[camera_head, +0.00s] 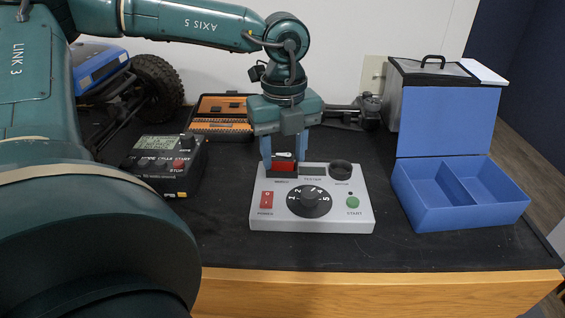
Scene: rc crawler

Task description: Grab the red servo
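The red servo (284,159) sits upright at the back left of the grey tester box (329,217), in or on its dark slot. My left gripper (285,157) points straight down over it, with one blue-tipped finger on each side of the servo. The fingertips are very close to the servo's sides; whether they touch it I cannot tell. The upper part of the servo is partly hidden under the gripper. My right gripper is not in view.
A blue two-compartment bin (452,215) stands at right, before a lidded container (433,72). A black timer box (165,165) and a blue crawler (100,65) are at left. An orange case (220,122) lies behind. The dark mat is clear in front.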

